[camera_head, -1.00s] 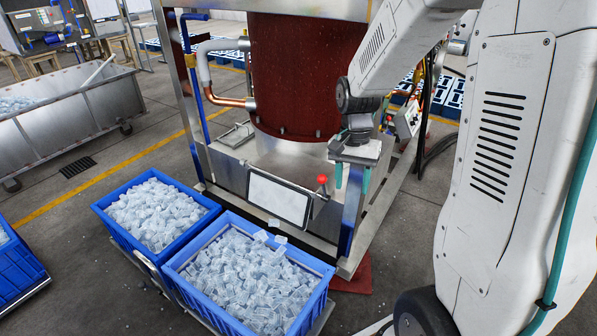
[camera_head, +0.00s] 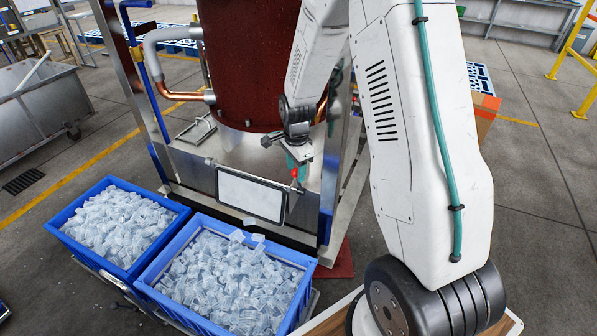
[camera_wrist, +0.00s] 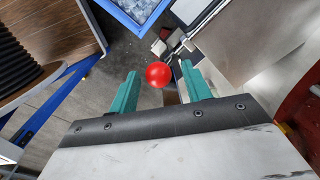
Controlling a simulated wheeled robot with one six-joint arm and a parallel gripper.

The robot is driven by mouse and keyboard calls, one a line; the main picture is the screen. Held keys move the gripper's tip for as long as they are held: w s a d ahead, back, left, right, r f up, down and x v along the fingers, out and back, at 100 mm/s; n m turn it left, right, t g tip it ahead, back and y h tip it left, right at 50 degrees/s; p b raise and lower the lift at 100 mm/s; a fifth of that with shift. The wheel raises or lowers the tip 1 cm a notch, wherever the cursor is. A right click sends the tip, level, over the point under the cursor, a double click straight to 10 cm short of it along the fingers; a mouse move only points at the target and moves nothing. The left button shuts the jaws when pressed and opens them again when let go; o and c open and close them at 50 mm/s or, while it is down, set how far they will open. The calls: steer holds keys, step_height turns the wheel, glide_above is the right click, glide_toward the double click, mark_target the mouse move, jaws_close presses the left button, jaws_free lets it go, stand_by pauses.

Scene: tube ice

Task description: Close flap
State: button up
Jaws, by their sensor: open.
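The flap (camera_head: 250,195), a pale panel in a dark frame, is on the front of the steel ice machine (camera_head: 320,183), above the crates. A red ball knob (camera_head: 295,173) on a lever stands at its right side. My gripper (camera_head: 298,163) is right at the knob. In the wrist view, my gripper (camera_wrist: 162,85) is open, its teal fingers apart. The red knob (camera_wrist: 158,74) shows between the fingertips, nearer the left one. I cannot tell whether either finger touches it.
Two blue crates full of ice, the left crate (camera_head: 62,232) and the front crate (camera_head: 157,307), stand below the flap. A few ice pieces (camera_head: 237,236) are just under the flap. A steel tub (camera_head: 40,115) is at the far left. Open floor lies at the right.

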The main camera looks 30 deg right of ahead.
steer(key=shift+f, duration=1.05)
jaws_close()
steer(key=s+a+f, duration=0.1)
steer(key=a, duration=0.1)
steer(key=shift+s+a+f, duration=0.3)
steer(key=shift+s+f, duration=0.05)
jaws_free()
